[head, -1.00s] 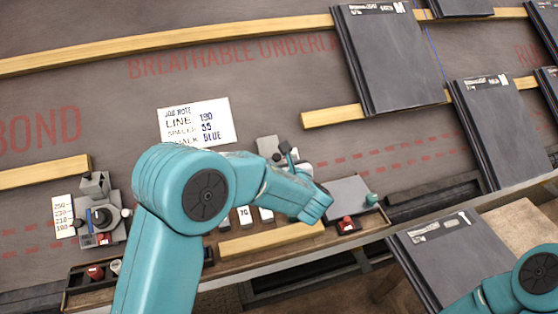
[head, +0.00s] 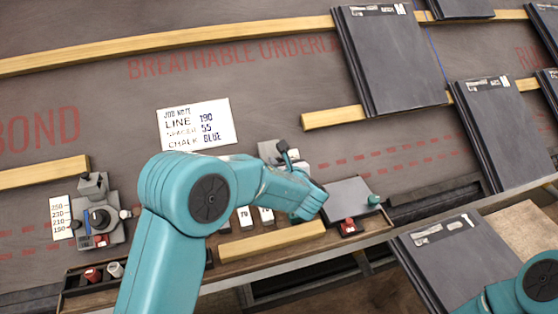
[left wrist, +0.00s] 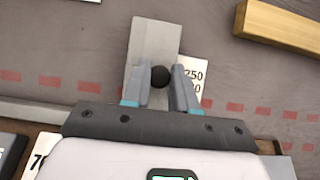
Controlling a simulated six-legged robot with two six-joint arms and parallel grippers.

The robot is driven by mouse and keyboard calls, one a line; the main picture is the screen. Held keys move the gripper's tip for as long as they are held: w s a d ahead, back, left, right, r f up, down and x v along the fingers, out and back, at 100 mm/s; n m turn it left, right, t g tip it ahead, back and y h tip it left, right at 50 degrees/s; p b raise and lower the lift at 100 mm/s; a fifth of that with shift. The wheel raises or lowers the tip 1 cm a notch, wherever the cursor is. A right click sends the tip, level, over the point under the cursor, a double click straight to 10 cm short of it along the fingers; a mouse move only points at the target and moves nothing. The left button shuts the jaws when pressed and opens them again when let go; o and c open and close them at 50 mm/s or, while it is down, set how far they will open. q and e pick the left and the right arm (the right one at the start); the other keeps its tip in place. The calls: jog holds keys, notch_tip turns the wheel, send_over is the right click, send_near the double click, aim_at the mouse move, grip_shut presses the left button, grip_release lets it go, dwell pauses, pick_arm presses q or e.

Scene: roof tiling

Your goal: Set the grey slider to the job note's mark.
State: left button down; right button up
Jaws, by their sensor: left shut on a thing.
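The grey slider (left wrist: 155,42) shows in the left wrist view as a flat grey plate with a round black knob (left wrist: 159,77). A white scale card (left wrist: 196,78) lies beside it; 250 is readable, the lower numbers are partly hidden by a finger. My left gripper (left wrist: 160,88) is shut on the knob, one finger on each side. In the head view my left gripper (head: 287,160) is at the slider (head: 268,151), hiding part of it. The job note (head: 195,125) reads line 190, spacer 55, chalk blue. My right gripper is out of view.
Another grey device (head: 97,215) with a round knob stands at left beside a scale card (head: 61,217) marked 250 to 190. White numbered blocks (head: 245,216), a wooden strip (head: 270,241) and a grey pad (head: 347,198) lie near my left arm.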

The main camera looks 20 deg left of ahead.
pick_arm(q)
jog(key=s+d+f+b, duration=0.2)
jog(key=s+f, duration=0.1)
jog(key=shift+s+d, duration=0.15)
jog(key=shift+s, duration=0.05)
jog(key=shift+s+d+f, duration=0.1)
jog(key=shift+s+f, duration=0.05)
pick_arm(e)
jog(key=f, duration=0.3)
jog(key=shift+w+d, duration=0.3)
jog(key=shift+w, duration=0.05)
pick_arm(q)
jog(key=c, duration=1)
grip_release()
jog(key=shift+o, duration=0.2)
jog(key=shift+s+d+r, duration=0.1)
jog(key=shift+r, duration=0.1)
jog(key=p+v, duration=0.4)
jog(key=v, duration=1.1)
jog(key=shift+s+r, duration=0.1)
jog(key=shift+s+d, duration=0.25)
jog(key=shift+s, duration=0.05)
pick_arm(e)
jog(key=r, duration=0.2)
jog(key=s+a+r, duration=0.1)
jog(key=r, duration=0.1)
